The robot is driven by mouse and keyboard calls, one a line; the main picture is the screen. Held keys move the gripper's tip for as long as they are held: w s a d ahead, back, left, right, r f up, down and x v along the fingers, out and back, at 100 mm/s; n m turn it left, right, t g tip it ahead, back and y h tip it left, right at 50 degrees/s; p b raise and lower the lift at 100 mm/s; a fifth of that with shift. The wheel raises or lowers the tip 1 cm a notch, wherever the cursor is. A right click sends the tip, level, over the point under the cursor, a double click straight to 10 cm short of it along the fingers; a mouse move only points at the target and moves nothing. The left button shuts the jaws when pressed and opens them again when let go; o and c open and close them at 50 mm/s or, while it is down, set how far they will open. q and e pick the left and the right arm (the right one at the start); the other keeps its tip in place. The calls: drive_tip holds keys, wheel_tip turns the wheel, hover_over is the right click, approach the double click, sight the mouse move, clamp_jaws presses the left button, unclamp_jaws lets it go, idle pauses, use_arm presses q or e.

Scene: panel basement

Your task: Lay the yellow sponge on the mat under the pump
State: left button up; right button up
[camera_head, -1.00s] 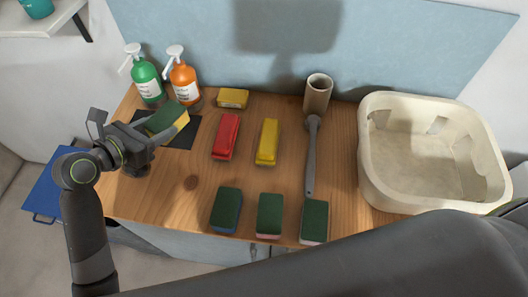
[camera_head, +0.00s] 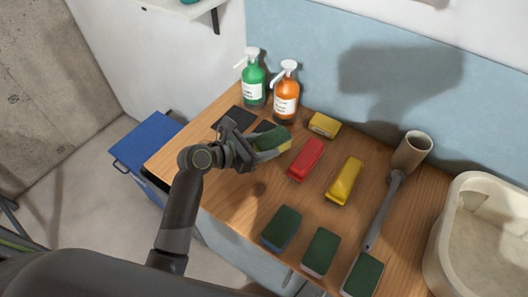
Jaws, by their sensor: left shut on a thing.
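Whether the sponge touches anything below cannot be told. The dark mat (camera_head: 235,116) lies on the counter in front of the pump bottles, partly hidden by the gripper and sponge. A green pump bottle (camera_head: 253,86) and an orange pump bottle (camera_head: 286,96) stand upright behind it. My right gripper is not in view.
A yellow block (camera_head: 324,125), a red item (camera_head: 306,160) and a yellow item (camera_head: 344,181) lie on the wooden counter (camera_head: 225,185). Several green-topped sponges (camera_head: 282,228) line the front edge.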

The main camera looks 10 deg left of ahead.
use_arm(q)
drive_tip(key=shift+f, duration=1.5)
drive_tip(key=shift+f, duration=0.15)
drive_tip(key=o, duration=1)
